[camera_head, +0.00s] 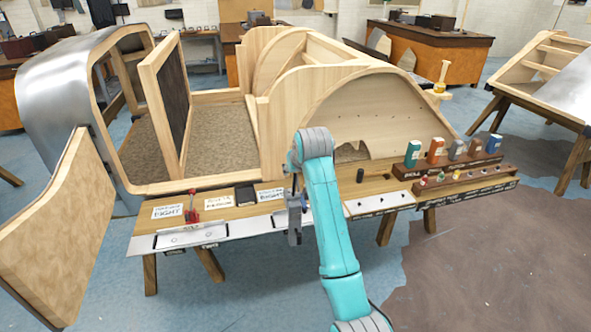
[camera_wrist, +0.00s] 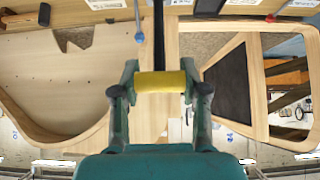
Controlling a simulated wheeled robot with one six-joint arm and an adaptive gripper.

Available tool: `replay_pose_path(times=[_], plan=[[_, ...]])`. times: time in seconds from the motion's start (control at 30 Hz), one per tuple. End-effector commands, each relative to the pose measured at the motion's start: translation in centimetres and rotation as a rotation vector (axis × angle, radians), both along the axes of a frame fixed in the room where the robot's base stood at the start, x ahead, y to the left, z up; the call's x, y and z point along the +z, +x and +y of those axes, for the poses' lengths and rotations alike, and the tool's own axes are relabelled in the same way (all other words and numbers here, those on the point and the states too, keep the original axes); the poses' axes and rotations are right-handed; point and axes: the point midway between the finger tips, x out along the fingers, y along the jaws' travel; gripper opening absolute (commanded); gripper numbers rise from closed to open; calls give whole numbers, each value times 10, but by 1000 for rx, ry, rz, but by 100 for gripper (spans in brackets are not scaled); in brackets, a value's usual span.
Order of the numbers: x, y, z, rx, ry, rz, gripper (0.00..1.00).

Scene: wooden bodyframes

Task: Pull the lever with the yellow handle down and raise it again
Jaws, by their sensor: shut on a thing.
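In the wrist view, my gripper (camera_wrist: 160,84) is shut on the yellow handle (camera_wrist: 160,81), with one finger at each end. The handle is a short yellow cylinder lying crosswise at the end of the lever's dark rod (camera_wrist: 158,38). The rod runs away from it toward the workbench edge at the top of the picture. I cannot make out the yellow handle there.
The bench (camera_head: 350,186) carries a red toggle piece (camera_head: 191,207), labelled cards and a dark block (camera_head: 245,195). Several small boxes (camera_head: 436,149) stand on a rack to the right. The wooden bodyframe (camera_head: 372,112) rises behind. Open blue floor lies in front.

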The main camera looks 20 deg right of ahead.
Motion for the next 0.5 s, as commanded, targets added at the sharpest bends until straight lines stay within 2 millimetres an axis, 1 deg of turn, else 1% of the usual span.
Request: replay_pose_path(times=[0.07,0.1,0.17,0.2,0.5], plan=[[4,2,0,0,0,-10,0],[4,2,0,0,0,-11,54],[3,2,0,0,0,-10,69],[3,1,0,0,0,-9,71],[2,0,0,0,0,-5,71]])
